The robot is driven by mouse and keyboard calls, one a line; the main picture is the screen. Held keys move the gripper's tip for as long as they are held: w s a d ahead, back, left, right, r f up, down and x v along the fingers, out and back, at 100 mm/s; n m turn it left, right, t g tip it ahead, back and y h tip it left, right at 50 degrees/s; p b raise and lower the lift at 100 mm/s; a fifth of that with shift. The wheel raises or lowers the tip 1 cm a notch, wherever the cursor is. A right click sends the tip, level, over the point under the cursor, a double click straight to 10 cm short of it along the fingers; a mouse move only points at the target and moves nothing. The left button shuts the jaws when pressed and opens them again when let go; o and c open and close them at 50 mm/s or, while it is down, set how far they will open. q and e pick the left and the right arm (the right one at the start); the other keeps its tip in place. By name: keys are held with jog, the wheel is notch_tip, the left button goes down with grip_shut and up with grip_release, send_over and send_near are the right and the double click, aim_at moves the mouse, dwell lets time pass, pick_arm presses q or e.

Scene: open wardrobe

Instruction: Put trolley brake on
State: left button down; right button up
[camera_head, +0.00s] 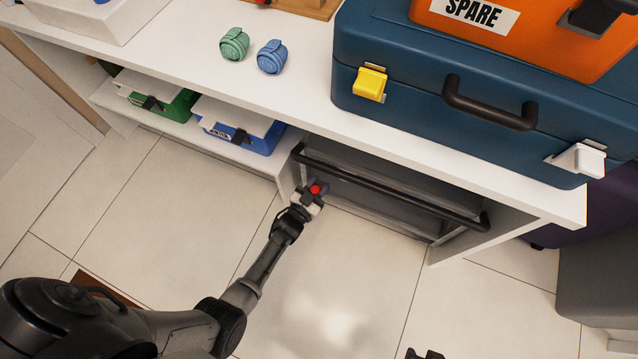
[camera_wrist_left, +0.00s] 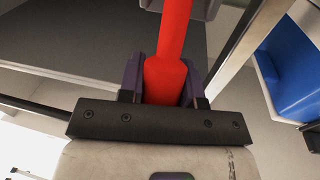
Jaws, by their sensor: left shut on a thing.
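The trolley (camera_head: 372,209) is a grey, low unit under the white bench, with a dark handle bar (camera_head: 390,187) along its front. My left gripper (camera_head: 314,191) is at the trolley's left front corner, below the left end of the bar. It is shut on the red brake lever (camera_head: 316,188). In the left wrist view, the red lever (camera_wrist_left: 168,78) sits between the purple fingers (camera_wrist_left: 165,88) and runs up to a grey mount. The lever's lower end is hidden by the gripper. A dark tip at the bottom edge (camera_head: 425,354) appears to be my right gripper, mostly cut off.
The white bench top (camera_head: 190,45) carries a large blue case (camera_head: 440,95), an orange case (camera_head: 540,30) and two small rolled bundles (camera_head: 253,50). Green and blue boxes stand on a low shelf left of the trolley. The tiled floor in front is clear.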

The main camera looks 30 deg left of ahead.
pick_arm(q)
jog(key=shift+s+d+f+m+t+h, duration=0.1)
jog(key=shift+s+f+m+t, duration=0.25)
jog(key=shift+t, duration=0.5)
jog(key=shift+s+f+m+t+h, duration=0.1)
jog(key=shift+s+f+t, duration=0.05)
jog(key=shift+s+t, duration=0.55)
jog(key=shift+s+d+f+m+t+h, duration=0.15)
jog(key=shift+s+f+t, duration=0.15)
jog(key=shift+t, duration=0.65)
jog(key=shift+a, duration=0.1)
jog(key=c, duration=0.8)
grip_release()
jog(key=shift+r, duration=0.1)
jog(key=shift+s, duration=0.1)
